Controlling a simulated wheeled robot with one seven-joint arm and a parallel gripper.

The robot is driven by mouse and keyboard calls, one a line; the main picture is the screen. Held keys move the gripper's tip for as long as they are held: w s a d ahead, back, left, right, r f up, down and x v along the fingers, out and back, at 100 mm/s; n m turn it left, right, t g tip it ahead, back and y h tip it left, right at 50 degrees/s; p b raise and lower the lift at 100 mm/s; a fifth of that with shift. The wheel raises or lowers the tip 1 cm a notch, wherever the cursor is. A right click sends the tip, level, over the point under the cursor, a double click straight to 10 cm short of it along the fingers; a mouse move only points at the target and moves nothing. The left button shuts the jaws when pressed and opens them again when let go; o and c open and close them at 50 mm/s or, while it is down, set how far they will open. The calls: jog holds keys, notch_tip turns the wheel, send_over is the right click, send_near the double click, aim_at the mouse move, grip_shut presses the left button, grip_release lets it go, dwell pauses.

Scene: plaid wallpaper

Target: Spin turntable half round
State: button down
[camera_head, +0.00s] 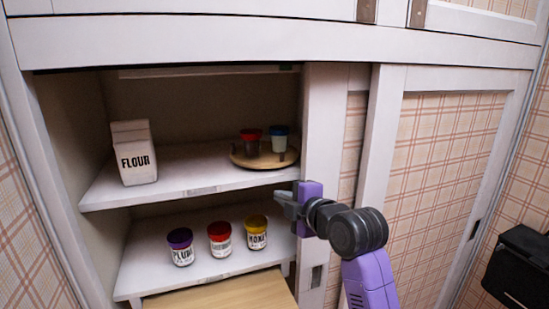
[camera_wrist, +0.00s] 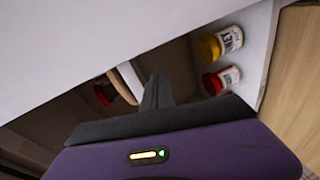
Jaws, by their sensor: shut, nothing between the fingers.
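The turntable (camera_head: 264,164) is a round wooden tray on the right of the upper shelf. A red-lidded jar (camera_head: 251,142) and a blue-lidded jar (camera_head: 279,139) stand on it, with short dark pegs near its rim. In the wrist view the turntable (camera_wrist: 127,83) shows only as a pale curved edge, with a dim red item (camera_wrist: 104,93) beyond it. My gripper (camera_head: 280,203) is shut and empty, in front of and below the upper shelf's front edge. It appears apart from the turntable. Its dark fingers (camera_wrist: 158,88) also show in the wrist view.
A flour carton (camera_head: 134,153) stands on the upper shelf's left. Purple-lidded (camera_head: 181,247), red-lidded (camera_head: 219,238) and yellow-lidded (camera_head: 257,232) jars stand on the lower shelf. A white door frame (camera_head: 322,130) borders the opening at right. The upper shelf's middle is clear.

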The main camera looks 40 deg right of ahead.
jog(key=w+a+f+m+g+h+p, duration=0.2)
jog(key=w+a+f+m+g+h, duration=0.1)
jog(key=f, duration=0.2)
jog(key=m+g+h+p, duration=0.4)
jog(key=m+h, duration=0.2)
jog(key=h, duration=0.5)
send_near(272, 174)
jog(key=w+a+r, duration=0.2)
jog(key=a+r, duration=0.2)
jog(key=p+x, duration=0.1)
jog(key=x, duration=0.4)
jog(key=p+x, duration=0.1)
jog(key=x, duration=0.4)
jog(key=shift+s+f, duration=0.1)
jog(key=shift+s, duration=0.15)
jog(key=shift+s+d+p, duration=0.25)
jog(key=shift+d+p, duration=0.1)
jog(key=shift+d, duration=0.25)
jog(key=shift+s+d+p, duration=0.25)
jog(key=shift+d+p, duration=0.1)
jog(key=shift+d, duration=0.2)
jog(key=shift+s+d+f, duration=0.1)
jog(key=shift+s+d, duration=0.1)
jog(key=shift+d, duration=0.45)
jog(key=shift+d, duration=0.15)
jog(key=shift+y, duration=0.3)
